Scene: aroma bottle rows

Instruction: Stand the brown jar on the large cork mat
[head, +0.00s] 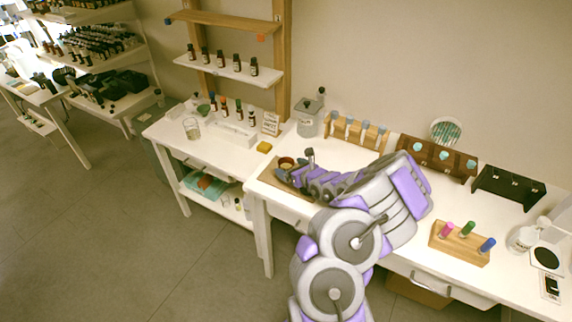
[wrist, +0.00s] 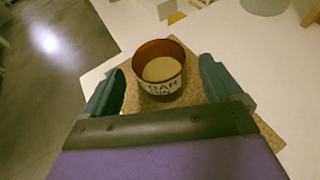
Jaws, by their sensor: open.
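The brown jar (wrist: 148,52) is an open round jar with a pale inside and a light label with dark letters. It stands upright on a speckled cork mat (wrist: 262,135). In the head view the jar (head: 286,161) and the mat (head: 271,176) are at the left end of the right-hand table, partly hidden by my arm. My gripper (wrist: 161,78) is open, with one finger on each side of the jar. Small gaps show between the fingers and the jar. In the head view my gripper (head: 294,169) is hard to make out beside the jar.
A grey canister (head: 307,122) and a wooden rack (head: 356,132) stand behind the mat. A dark wooden rack (head: 437,158), a black stand (head: 508,187) and a block with coloured tubes (head: 460,243) are to the right. A yellow sponge (head: 264,147) lies on the left table.

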